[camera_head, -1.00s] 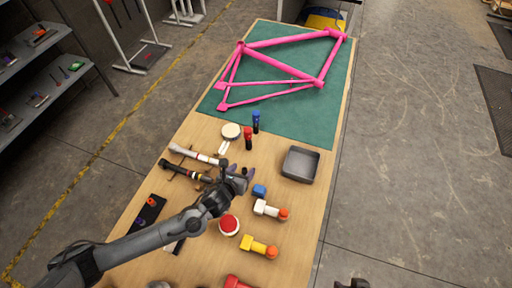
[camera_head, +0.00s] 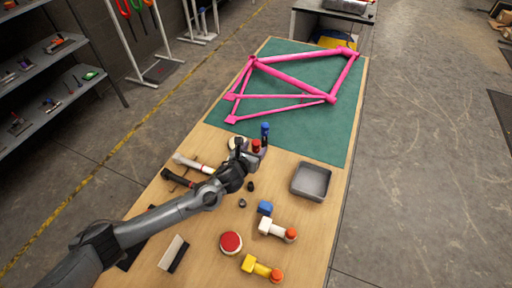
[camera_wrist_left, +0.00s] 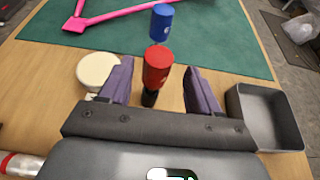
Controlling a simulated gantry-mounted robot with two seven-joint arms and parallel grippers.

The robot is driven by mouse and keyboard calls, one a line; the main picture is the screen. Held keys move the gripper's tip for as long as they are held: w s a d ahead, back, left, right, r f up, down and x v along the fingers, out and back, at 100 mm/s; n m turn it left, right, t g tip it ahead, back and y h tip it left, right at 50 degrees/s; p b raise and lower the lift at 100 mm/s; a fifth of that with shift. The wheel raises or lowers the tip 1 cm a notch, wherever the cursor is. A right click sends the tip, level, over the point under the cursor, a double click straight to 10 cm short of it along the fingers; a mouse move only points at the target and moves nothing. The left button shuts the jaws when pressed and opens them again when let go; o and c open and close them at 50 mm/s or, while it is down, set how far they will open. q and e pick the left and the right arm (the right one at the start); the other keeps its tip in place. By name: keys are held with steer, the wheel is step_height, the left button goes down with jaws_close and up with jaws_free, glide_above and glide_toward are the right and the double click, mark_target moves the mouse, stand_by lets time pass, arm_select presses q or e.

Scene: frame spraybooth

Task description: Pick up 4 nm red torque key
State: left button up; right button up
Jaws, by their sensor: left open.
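The red torque key (camera_head: 256,145) stands upright on the wooden table, near the edge of the green mat; a marking that gives its value cannot be read. It also shows in the left wrist view (camera_wrist_left: 157,65), with a red cap and a black lower part. My left gripper (camera_head: 250,153) is open at the red key. In the left wrist view, the key appears between the two purple fingers, with a gap on each side. My right gripper is not in view.
A blue key (camera_head: 265,131) stands just behind the red one. A round cream-lidded item (camera_wrist_left: 98,71) is close on the left. A grey tray (camera_head: 311,181) is on the right. The pink frame (camera_head: 300,84) lies on the green mat (camera_head: 325,135).

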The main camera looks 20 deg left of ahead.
mark_target(258, 142)
arm_select(q)
steer(key=shift+r+x, duration=0.2)
steer(key=shift+x, duration=2.25)
steer(key=shift+w+a, duration=0.1)
steer(key=shift+a, duration=0.1)
steer(key=c, duration=1.1)
steer(key=shift+r, duration=0.15)
